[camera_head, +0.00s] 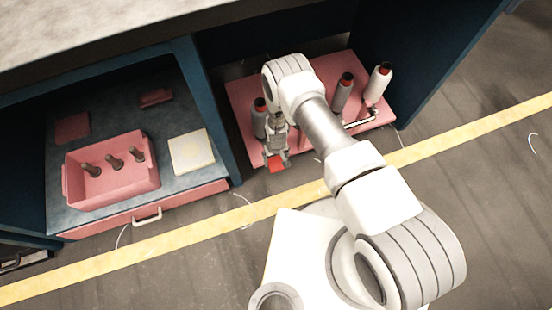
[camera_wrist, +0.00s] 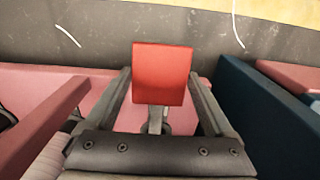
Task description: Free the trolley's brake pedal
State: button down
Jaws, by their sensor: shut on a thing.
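The trolley (camera_head: 237,95) is a low pink platform standing on the floor inside the right bay of the blue frame. Its brake pedal (camera_head: 277,164) is a red square plate at the trolley's front edge. In the wrist view the pedal (camera_wrist: 163,73) stands on a thin grey stem between my fingers. My gripper (camera_head: 276,157) reaches down over the trolley's front and is shut on the pedal. My wrist hides part of the trolley's deck and a spool beside it.
Spools of grey-white yarn stand on the trolley, one (camera_head: 380,84) at its right. A pale bar (camera_head: 360,119) lies at its front right. Left, a blue bench holds a pink bin (camera_head: 110,185) with dark pegs and a cream pad (camera_head: 191,152). A yellow line (camera_head: 440,143) crosses the floor.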

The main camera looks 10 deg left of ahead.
jog(key=shift+w+a+r+g+h, duration=0.15)
jog(key=shift+r+g+h, duration=0.25)
jog(key=shift+r+g, duration=0.25)
grip_release()
notch_tip(320, 180, up, 12)
jog(key=w+p, duration=0.1)
jog(key=p, duration=0.4)
jog(key=shift+w+a, duration=0.15)
jog(key=shift+a, duration=0.2)
